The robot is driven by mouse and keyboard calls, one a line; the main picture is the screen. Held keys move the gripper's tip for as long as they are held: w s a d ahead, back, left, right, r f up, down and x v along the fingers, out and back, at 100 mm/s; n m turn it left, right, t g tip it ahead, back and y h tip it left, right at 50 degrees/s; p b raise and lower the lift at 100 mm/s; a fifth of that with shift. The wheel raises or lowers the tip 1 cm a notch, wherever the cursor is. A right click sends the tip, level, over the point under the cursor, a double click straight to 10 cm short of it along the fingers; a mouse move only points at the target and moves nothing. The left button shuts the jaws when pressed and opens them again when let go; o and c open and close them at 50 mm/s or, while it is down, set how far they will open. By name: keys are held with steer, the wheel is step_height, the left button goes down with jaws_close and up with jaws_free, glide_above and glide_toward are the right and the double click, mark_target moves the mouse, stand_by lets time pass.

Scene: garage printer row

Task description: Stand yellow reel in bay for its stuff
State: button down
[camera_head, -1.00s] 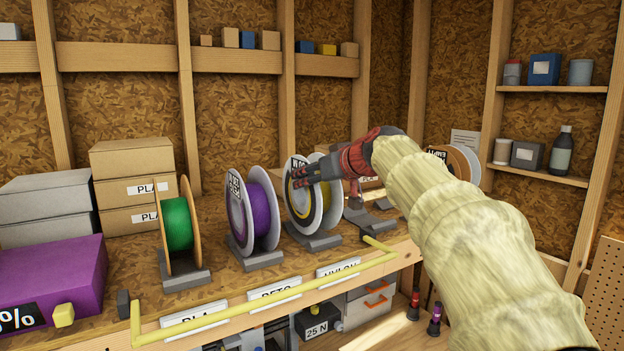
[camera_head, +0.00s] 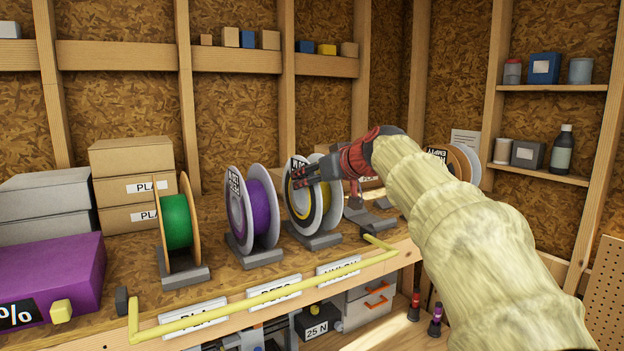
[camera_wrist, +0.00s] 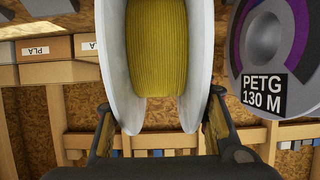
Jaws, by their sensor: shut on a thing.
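The yellow reel (camera_head: 303,222) has pale flanges and stands upright at the third grey stand (camera_head: 314,239), behind the label that seems to read NYLON (camera_head: 338,268). My gripper (camera_head: 303,173) reaches it from the right and is shut on its upper part. In the wrist view, the yellow winding (camera_wrist: 156,50) shows between the two flanges, and the fingers of my gripper (camera_wrist: 160,125) lie on the outer sides of the flanges. Whether the reel rests fully in the stand is not clear. Its own printed label is mostly hidden by the fingers.
A purple reel (camera_head: 262,212), marked PETG 130 M in the wrist view (camera_wrist: 264,92), stands close on the left. A green reel (camera_head: 178,222) stands farther left. An empty stand (camera_head: 369,221) is on the right. A yellow rail (camera_head: 250,302) runs along the bench front.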

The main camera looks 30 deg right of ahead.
steer(key=shift+f+b, duration=0.55)
stand_by(0.4)
steer(key=c, duration=0.8)
jaws_free()
steer(key=shift+c, duration=0.2)
steer(key=shift+o, duration=0.9)
steer(key=o, duration=0.4)
steer(key=shift+c, duration=0.2)
steer(key=shift+o, duration=0.4)
steer(key=v, duration=1.2)
steer(key=shift+f, duration=0.1)
